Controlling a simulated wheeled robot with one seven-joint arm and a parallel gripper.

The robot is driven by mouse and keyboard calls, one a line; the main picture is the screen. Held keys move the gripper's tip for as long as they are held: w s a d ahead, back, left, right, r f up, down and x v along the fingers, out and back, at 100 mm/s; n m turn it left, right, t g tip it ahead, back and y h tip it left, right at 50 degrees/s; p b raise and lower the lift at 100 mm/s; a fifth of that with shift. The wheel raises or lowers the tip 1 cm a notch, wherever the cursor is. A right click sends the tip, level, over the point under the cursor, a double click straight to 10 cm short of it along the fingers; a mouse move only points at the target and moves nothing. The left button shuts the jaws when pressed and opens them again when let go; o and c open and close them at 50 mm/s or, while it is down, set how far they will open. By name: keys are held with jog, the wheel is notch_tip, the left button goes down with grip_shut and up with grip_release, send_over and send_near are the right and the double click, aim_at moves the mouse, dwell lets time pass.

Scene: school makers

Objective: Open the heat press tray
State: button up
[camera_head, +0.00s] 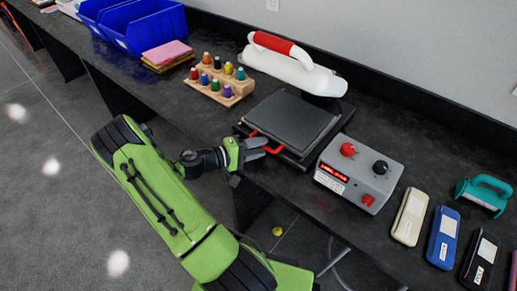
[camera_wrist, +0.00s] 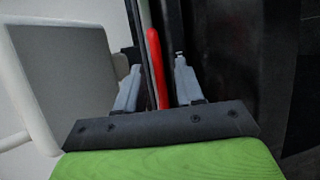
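The heat press stands on the black counter in the head view, with a dark flat tray (camera_head: 290,122) under and in front of its white upper body (camera_head: 292,70). A red tray handle (camera_head: 271,146) sticks out at the tray's front edge. My gripper (camera_head: 262,147) is at this handle, reaching in from the left front. In the wrist view, the red handle (camera_wrist: 154,55) lies between the two grey fingers of my gripper (camera_wrist: 157,72). The fingers are apart, with a visible gap between the handle and the right finger. Contact on the left side is unclear.
A grey control box (camera_head: 358,172) with knobs stands right of the press. Beyond it lie several labelled cases and a teal-handled tool (camera_head: 484,194). A wooden rack of colored bottles (camera_head: 218,88) and blue bins (camera_head: 130,22) stand left. Open floor lies before the counter.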

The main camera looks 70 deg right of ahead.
jog(key=shift+s+d, duration=0.15)
jog(key=shift+s, duration=0.05)
grip_shut()
dwell(0.3)
jog(key=w+a, duration=0.3)
jog(key=a, duration=0.4)
jog(key=w+a, duration=0.3)
jog(key=a, duration=0.4)
jog(key=shift+w+a+p, duration=0.15)
jog(key=shift+a+p, duration=0.15)
jog(key=shift+p, duration=0.1)
grip_release()
